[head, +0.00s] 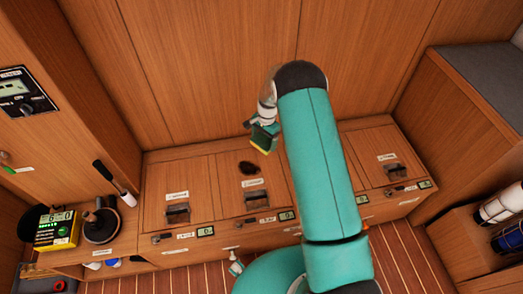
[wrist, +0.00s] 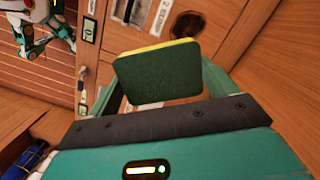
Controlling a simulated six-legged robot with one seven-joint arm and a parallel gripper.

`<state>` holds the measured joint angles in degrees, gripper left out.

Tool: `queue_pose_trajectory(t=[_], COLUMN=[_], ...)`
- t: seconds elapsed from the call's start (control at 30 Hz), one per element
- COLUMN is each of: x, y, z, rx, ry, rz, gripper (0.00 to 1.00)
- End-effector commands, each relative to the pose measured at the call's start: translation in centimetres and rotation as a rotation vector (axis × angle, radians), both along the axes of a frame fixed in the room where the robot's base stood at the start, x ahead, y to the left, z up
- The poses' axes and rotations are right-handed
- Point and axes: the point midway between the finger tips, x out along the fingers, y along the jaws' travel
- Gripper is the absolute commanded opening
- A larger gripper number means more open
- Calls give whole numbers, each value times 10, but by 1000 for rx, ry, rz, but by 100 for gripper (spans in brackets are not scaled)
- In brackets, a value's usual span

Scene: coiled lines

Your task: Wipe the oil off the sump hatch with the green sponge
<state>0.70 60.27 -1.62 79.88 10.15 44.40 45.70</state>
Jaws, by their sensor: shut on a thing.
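The green sponge (head: 265,138), dark green with a yellow layer, is held in my gripper (head: 262,126), above the bench in the head view. In the wrist view the sponge (wrist: 158,80) sits tilted between the teal fingers, its dark green face toward the camera. My gripper is shut on it. A dark oil patch (head: 249,167) lies on a wooden hatch (head: 232,186) with a white label and a metal latch, labels too small to read. The patch also shows in the wrist view (wrist: 187,25), beyond the sponge. The sponge appears apart from the hatch.
Further latched hatches (head: 177,178) line the bench on both sides. Wooden walls enclose the back and right.

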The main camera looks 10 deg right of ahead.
Motion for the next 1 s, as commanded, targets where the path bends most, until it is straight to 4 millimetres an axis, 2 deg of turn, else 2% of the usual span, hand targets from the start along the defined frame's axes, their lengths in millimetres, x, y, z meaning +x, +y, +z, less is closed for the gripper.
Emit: queue_pose_trajectory(t=[0.03, 0.1, 0.3, 0.53, 0.7, 1.0], x=[7, 18, 44, 61, 66, 66], y=[-2, -1, -1, -1, -1, -2], z=[-18, -36, -90, -144, -163, -182], rx=[-1, -1, -1, 0, 2, 1], ry=[4, 4, 3, 0, 0, 3], rz=[-117, -289, -762, -1231, -1413, -1453], gripper=[61, 61, 61, 61, 61, 61])
